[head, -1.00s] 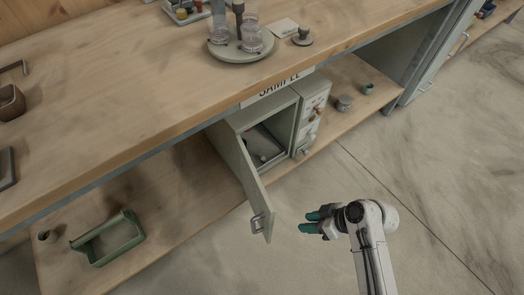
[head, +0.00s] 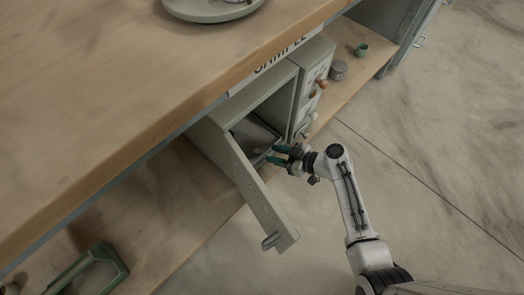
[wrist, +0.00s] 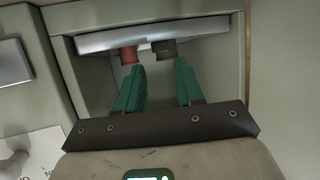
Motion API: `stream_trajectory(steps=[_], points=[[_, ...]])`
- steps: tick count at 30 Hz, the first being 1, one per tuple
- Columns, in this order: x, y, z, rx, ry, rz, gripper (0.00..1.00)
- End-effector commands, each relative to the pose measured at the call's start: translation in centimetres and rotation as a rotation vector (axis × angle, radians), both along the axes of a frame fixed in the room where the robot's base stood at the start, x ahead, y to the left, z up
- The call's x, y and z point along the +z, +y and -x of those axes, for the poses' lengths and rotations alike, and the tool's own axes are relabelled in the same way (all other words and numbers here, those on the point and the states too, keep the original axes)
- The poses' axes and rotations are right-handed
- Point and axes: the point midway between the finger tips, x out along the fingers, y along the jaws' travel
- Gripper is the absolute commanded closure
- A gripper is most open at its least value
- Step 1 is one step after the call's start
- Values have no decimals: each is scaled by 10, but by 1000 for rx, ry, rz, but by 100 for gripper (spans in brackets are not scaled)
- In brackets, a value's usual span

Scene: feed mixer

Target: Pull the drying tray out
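The drying tray is a pale grey plate inside the open oven compartment; it shows in the head view (head: 254,134) and across the top of the wrist view (wrist: 100,42). Two short knobs, one reddish (wrist: 129,56) and one dark brown (wrist: 164,49), stick out from its near edge. My gripper (head: 277,154) is at the compartment's mouth. In the wrist view its green fingers (wrist: 160,68) are apart with nothing between them, the tips just short of the knobs. In the head view the fingers hide part of the tray's front.
The oven door (head: 262,203) stands open to the left of my gripper. The control panel (head: 311,88) with knobs is right of the opening. The bench top (head: 150,90) overhangs the oven. The floor at right is clear.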

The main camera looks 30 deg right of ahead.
Motion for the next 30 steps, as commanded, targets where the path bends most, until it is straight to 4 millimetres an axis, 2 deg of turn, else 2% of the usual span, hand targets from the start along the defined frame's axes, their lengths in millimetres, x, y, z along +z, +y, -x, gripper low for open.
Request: stream_trajectory(steps=[3,9,22,30], points=[[-11,12,-16,3,1,-1,63],[-19,26,-35,1,0,0,63],[-22,31,-42,0,1,0,63],[-22,31,-42,0,1,0,88]])
